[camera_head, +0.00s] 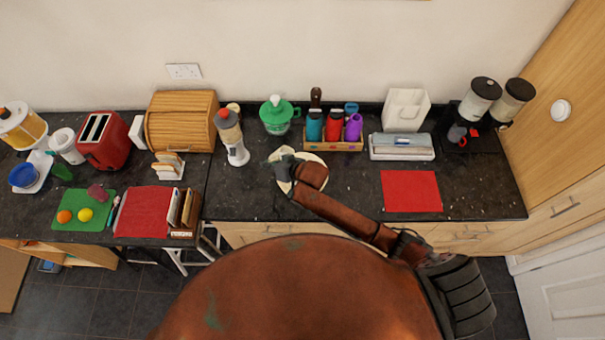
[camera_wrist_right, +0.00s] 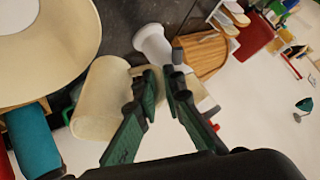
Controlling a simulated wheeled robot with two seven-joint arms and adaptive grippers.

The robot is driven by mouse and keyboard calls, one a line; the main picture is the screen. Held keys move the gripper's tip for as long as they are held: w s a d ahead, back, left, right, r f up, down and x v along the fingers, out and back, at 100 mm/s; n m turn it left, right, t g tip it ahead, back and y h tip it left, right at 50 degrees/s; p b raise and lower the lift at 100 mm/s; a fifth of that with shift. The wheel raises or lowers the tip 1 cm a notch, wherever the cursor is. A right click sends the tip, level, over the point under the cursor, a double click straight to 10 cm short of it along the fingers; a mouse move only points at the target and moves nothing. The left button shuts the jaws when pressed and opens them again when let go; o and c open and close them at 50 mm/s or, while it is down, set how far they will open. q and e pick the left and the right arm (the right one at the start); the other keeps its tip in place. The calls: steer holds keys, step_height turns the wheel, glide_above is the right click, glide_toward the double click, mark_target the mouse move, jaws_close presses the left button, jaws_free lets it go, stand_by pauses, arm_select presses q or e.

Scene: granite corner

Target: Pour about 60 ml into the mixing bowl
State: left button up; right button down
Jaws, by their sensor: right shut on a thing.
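The cream mixing bowl (camera_head: 322,180) stands on the dark counter at the middle, largely covered by my right arm in the head view. Its wide rim and inside fill the upper left of the right wrist view (camera_wrist_right: 38,45). My right gripper (camera_wrist_right: 162,84) is shut on the handle of a cream jug (camera_wrist_right: 98,98). In the head view the jug (camera_head: 283,152) shows at the bowl's back left, partly behind my gripper (camera_head: 283,166). The jug's contents and any stream are not visible, and I cannot tell its exact tilt. My left gripper is not in view.
A wooden crate (camera_head: 347,146) with bottles is at back right. A red mat (camera_head: 411,191) lies to the right. Counter between bowl and mat is clear.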

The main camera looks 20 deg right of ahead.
stand_by(0.3)
steer(key=shift+w+a+f+g+h, duration=0.3)
steer(key=shift+w+a+g+h, duration=0.15)
steer(key=shift+a, duration=0.2)
steer(key=shift+w+a+f+n+g+h, duration=0.1)
steer(key=shift+w+a+f+g+h, duration=0.25)
steer(key=shift+a+g+h, duration=0.35)
steer(key=shift+w+a+f+n+g+h, duration=0.1)
steer(key=shift+w+a+f+g+h, duration=0.3)
steer(key=shift+h, duration=0.4)
steer(key=shift+w+a+f+n+g+h, duration=0.1)
steer(key=shift+w+a+f+g+h, duration=0.2)
steer(key=shift+a+g+h, duration=0.35)
